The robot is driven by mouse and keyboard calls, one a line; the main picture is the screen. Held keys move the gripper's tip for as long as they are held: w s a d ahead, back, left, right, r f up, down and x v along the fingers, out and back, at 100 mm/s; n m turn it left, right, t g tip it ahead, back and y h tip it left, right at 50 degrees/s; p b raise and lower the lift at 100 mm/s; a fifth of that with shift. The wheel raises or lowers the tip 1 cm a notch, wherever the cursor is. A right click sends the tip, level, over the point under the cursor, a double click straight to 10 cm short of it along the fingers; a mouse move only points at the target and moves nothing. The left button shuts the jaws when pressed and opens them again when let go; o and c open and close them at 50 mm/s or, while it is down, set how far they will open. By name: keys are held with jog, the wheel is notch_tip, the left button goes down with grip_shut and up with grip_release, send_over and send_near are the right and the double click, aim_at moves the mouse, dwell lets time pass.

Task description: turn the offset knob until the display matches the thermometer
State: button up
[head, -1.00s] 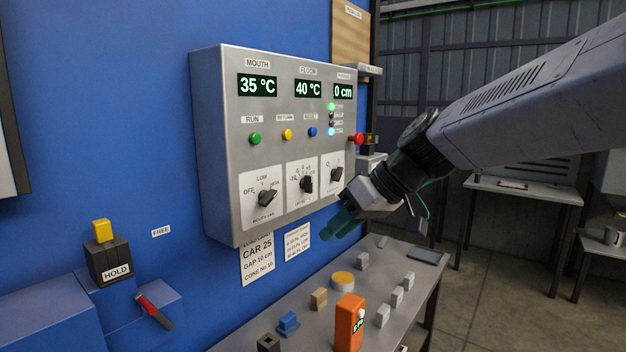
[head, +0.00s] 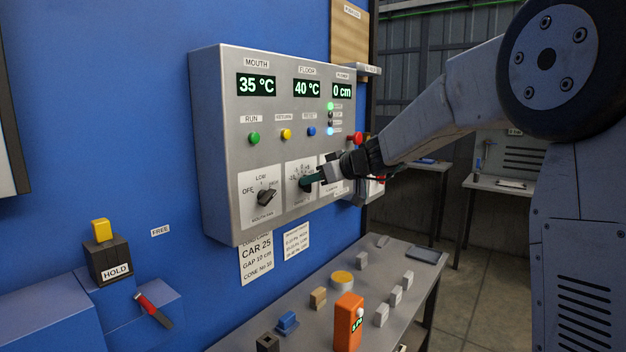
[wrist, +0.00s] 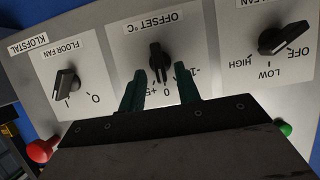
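The offset knob (wrist: 159,60) is a black knob on a white plate marked OFFSET °C in the wrist view. Its handle stands nearly straight up and down in that view, its lower end near the 0 mark. My gripper (wrist: 160,84) is open, its two green fingers on either side of the knob's near end; contact cannot be told. In the head view my gripper (head: 308,182) is at the middle plate and mostly covers the knob. The MOUTH display (head: 256,86) reads 35 °C and the FLOOR display (head: 308,89) 40 °C. An orange handheld device (head: 347,322), possibly the thermometer, has an unreadable screen.
The mouth fan knob (head: 266,197) and the floor fan knob (wrist: 65,84) flank the offset knob closely. A red button (wrist: 42,150) sticks out at the panel side. Below, a grey bench (head: 330,264) holds several small blocks.

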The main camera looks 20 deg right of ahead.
jog(key=shift+w+a+f, duration=0.15)
jog(key=shift+w+a, duration=0.1)
jog(key=shift+w, duration=0.05)
grip_shut()
jog(key=m+y, duration=0.1)
jog(key=m, duration=0.1)
jog(key=d+m+g+y, duration=0.1)
jog(key=m+y, duration=0.1)
jog(key=m, duration=0.1)
jog(key=w+m+g+y, duration=0.1)
jog(key=m+y, duration=0.1)
jog(key=m, duration=0.1)
jog(key=shift+d+f, duration=0.15)
jog(key=shift+f, duration=0.25)
dwell(0.4)
dwell(0.4)
